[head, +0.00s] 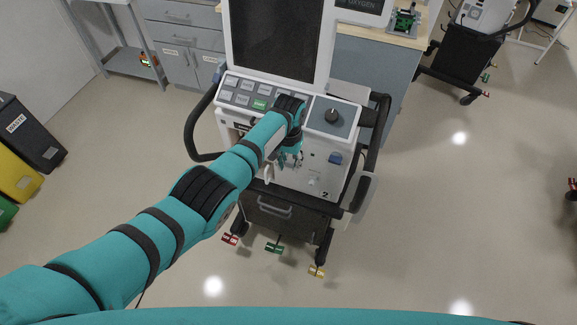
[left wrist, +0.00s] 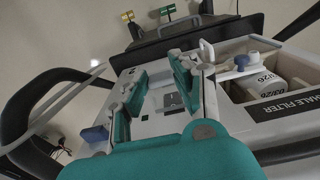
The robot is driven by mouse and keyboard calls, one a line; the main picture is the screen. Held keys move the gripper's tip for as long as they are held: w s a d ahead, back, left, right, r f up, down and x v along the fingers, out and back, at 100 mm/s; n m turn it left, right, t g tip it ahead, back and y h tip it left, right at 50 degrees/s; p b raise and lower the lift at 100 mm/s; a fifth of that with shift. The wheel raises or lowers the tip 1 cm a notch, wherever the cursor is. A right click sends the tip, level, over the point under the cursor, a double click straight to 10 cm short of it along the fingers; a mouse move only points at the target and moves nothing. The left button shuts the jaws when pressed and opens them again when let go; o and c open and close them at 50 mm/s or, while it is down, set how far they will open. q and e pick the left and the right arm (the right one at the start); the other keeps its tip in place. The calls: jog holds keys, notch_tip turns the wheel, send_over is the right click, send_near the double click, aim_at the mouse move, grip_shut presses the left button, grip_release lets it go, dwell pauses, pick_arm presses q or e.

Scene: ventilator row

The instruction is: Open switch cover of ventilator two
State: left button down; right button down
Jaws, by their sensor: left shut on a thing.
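Ventilator two (head: 312,180) stands in the middle of the head view, with a "2" at the lower right of its front. My left arm reaches across its control panel. My left gripper (head: 292,160) is at the ventilator's front, below the panel. In the left wrist view my left gripper (left wrist: 158,90) has its teal fingers on either side of a small grey switch cover (left wrist: 171,102) on the white front and is shut on it. The fingers and palm partly hide the cover, and I cannot tell how far it is raised. My right gripper is not in view.
A blue knob (head: 335,158) is right of the gripper, and a dark dial (head: 332,116) is above it. The left wrist view shows an open compartment with a white filter (left wrist: 293,91). Black handles (head: 191,125) flank the ventilator. The floor in front is clear.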

aim_at(289, 163)
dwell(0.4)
pick_arm(q)
jog(key=c, duration=1)
grip_release()
jog(key=shift+c, duration=0.2)
notch_tip(289, 163, up, 12)
jog(key=s+a+f+n+b, duration=0.1)
jog(key=s+a+f+b, duration=0.3)
jog(key=f, duration=0.9)
jog(key=s+a+f+p, duration=0.1)
jog(key=s+a+f, duration=0.1)
jog(key=s+f, duration=0.75)
jog(key=s+a+f+n+b, duration=0.1)
jog(key=s+a+f+b, duration=0.15)
jog(key=f, duration=1.25)
jog(key=s+a+f+b, duration=0.1)
jog(key=s+a+f, duration=0.3)
jog(key=s, duration=0.7)
jog(key=s+a+f+b, duration=0.1)
jog(key=s+a+f, duration=0.4)
jog(key=s+f, duration=0.3)
jog(key=s+a+f+b, duration=0.1)
jog(key=s+a+f, duration=0.4)
jog(key=s, duration=1.1)
jog(key=shift+a+f+t, duration=0.15)
jog(key=shift+f+t, duration=0.25)
jog(key=shift+f, duration=0.45)
